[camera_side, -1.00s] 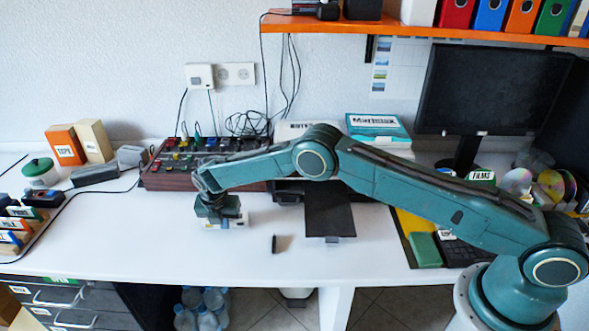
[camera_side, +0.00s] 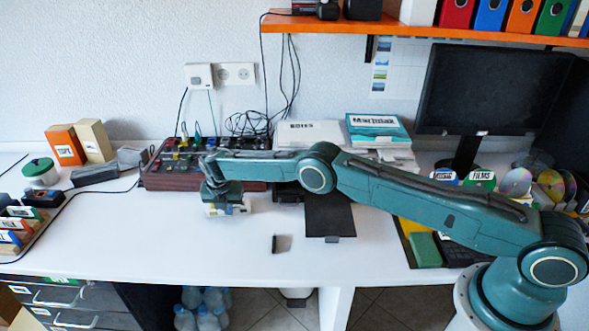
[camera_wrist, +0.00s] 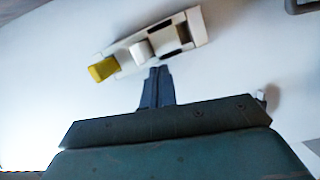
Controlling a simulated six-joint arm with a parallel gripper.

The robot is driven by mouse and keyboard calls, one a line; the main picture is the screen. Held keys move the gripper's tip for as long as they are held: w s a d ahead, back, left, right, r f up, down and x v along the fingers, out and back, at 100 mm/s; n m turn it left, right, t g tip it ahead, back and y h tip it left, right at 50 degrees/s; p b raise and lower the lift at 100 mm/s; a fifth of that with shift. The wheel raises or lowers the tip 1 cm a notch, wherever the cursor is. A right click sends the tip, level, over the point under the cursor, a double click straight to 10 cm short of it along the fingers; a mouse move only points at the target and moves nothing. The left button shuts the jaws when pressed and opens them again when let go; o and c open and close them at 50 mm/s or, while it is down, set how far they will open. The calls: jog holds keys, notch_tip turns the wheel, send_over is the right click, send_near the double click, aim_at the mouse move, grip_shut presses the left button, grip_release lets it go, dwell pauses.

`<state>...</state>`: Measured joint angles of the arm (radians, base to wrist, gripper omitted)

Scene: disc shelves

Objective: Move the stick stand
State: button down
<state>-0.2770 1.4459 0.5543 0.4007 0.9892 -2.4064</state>
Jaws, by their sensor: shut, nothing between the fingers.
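The stick stand, as I take it, is a small white block with dark slots and a yellow end (camera_wrist: 190,27), lying ahead of my fingers in the wrist view. In the side view it shows as a pale block (camera_side: 238,207) just under my gripper, partly hidden by it. My gripper (camera_wrist: 157,70) has its fingers together with nothing between them. The fingertips are at the near long side of the stand; whether they touch cannot be told. In the side view my gripper (camera_side: 213,205) is low over the white desk.
A rack with coloured knobs (camera_side: 170,178) stands close behind. A black mat (camera_side: 328,218) lies to the right, and a small dark item (camera_side: 275,243) lies nearer the front. A card holder (camera_side: 22,232) is at the far left.

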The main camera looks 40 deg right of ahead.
jog(key=shift+s+a, duration=0.1)
dwell(0.4)
jog(key=shift+s+a, duration=1.15)
jog(key=shift+a, duration=0.1)
jog(key=shift+s+a+r, duration=0.15)
jog(key=shift+a+r, duration=0.05)
jog(key=shift+r, duration=0.1)
jog(key=v, duration=0.9)
jog(key=shift+r, duration=0.2)
jog(key=s+a+f+t+h, duration=0.3)
jog(key=a+t+h, duration=0.1)
jog(key=a, duration=0.1)
jog(key=shift+a+h, duration=0.25)
jog(key=shift+h, duration=0.05)
